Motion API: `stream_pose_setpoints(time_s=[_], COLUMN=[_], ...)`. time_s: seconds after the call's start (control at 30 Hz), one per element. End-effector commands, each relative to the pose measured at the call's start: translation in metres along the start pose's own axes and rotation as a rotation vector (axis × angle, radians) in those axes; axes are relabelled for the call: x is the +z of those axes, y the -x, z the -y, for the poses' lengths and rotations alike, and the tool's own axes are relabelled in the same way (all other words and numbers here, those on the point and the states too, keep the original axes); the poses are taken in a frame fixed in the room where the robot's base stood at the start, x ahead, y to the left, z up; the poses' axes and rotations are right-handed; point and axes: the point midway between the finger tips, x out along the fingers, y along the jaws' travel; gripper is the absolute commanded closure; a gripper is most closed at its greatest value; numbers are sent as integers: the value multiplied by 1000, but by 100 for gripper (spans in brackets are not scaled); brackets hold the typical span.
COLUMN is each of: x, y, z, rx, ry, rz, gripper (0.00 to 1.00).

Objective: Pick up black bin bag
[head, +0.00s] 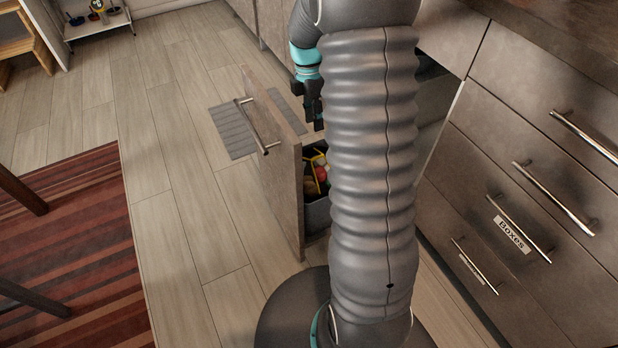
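A pull-out drawer with a brown front panel (287,180) stands open beside my column. Behind the panel is a grey bin (317,214) with a dark interior. Yellow, red and pale items (318,178) show inside it. I cannot clearly make out a black bin bag; dark material among these items may be part of one. My gripper (318,124) hangs pointing down above the open drawer, apart from the bin contents. Its fingers are small, dark and partly behind my arm, so I cannot tell whether they are open. My arm hides the right part of the bin.
The drawer panel has a long metal handle (251,125). Closed drawers with metal handles (554,203) stand on the right, one labelled "BOXES". A striped red rug (85,240) lies left. The wooden floor between is clear.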

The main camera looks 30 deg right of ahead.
Motion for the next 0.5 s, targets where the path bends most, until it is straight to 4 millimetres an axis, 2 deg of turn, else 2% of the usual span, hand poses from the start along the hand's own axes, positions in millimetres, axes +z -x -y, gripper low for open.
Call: stream_pose_setpoints(time_s=[0.17, 0.5], x=[0, -1], y=[-18, -75], z=[0, 0], rx=[-7, -5], ry=[26, 25], rz=[-1, -1], gripper=[61, 61])
